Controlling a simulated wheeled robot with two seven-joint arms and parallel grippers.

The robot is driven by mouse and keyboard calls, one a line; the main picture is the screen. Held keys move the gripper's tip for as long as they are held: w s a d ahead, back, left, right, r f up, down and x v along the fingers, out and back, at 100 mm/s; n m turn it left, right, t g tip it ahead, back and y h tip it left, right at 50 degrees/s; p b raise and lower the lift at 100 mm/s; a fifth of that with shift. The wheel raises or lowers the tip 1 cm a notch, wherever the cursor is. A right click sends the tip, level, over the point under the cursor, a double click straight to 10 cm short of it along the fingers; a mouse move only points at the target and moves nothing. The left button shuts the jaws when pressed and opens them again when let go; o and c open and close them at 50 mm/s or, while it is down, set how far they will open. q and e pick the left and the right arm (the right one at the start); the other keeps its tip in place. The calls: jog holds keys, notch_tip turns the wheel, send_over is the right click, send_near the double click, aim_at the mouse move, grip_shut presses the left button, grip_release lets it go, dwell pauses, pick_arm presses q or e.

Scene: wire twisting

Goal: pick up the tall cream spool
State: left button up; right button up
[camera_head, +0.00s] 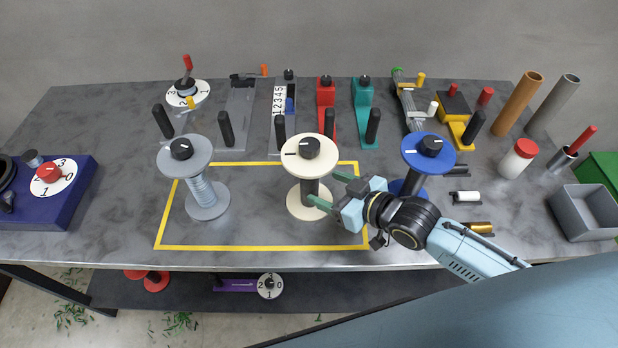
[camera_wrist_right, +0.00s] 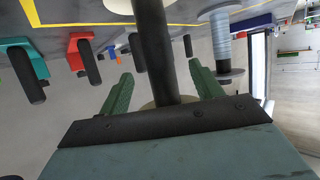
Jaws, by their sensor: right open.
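The tall cream spool (camera_head: 309,153) stands upright inside the yellow outline, with a black knob on its top disc and a dark core between its two discs. My right gripper (camera_head: 331,190) reaches in from the right, open, with its green fingers level with the core. In the right wrist view, the dark core (camera_wrist_right: 158,48) passes between the two open fingers (camera_wrist_right: 163,88), with gaps visible on both sides. The spool's cream disc is partly hidden there behind my gripper. My left gripper is not in view.
A grey spool (camera_head: 185,158) wound with silver wire stands to the left inside the yellow outline (camera_head: 250,247). A blue spool (camera_head: 427,153) stands close behind my right wrist, its base partly hidden. Several clamps and tools line the back. A grey bin (camera_head: 585,212) is at right.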

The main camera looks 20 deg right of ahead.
aim_at(317, 182)
jog(key=shift+w+a+f, duration=0.2)
jog(key=shift+w+a, duration=0.1)
jog(key=shift+w, duration=0.2)
jog(key=shift+x, duration=0.95)
jog(key=x, duration=0.2)
jog(key=shift+w, duration=0.35)
jog(key=shift+w+a+f, duration=0.2)
jog(key=shift+w+a, duration=0.05)
jog(key=shift+w, duration=0.05)
jog(key=shift+w+a, duration=0.1)
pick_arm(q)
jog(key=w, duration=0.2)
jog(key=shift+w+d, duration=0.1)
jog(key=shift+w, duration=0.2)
pick_arm(e)
jog(key=c, duration=1.3)
